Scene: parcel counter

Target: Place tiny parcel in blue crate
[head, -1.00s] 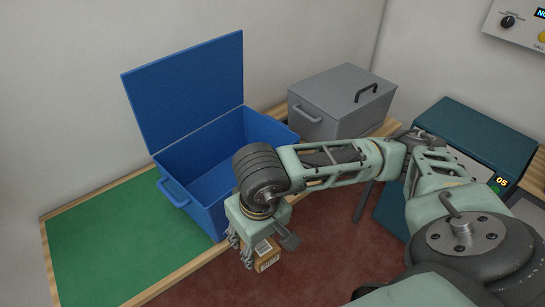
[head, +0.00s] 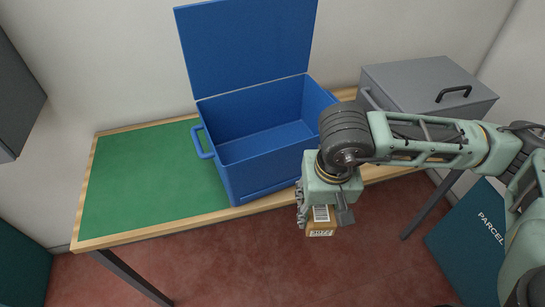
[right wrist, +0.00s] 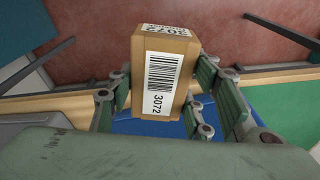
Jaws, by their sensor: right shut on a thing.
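The tiny parcel (head: 321,222) is a small brown box with a white barcode label. It hangs in my right gripper (head: 318,208), in front of the table's front edge and above the red floor. In the right wrist view the parcel (right wrist: 160,80) sits between the fingers of my right gripper (right wrist: 165,95), its label reading 3072. The blue crate (head: 235,180) stands on the table with its lid (head: 247,45) raised at the back. Its visible inside looks empty. My right gripper is to the right of and nearer than the crate's front wall. My left gripper is not in view.
A grey box with a black handle (head: 425,85) stands at the right of the crate. A green mat (head: 150,185) covers the left of the wooden table and is clear. A teal parcel box (head: 480,235) stands on the floor at right.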

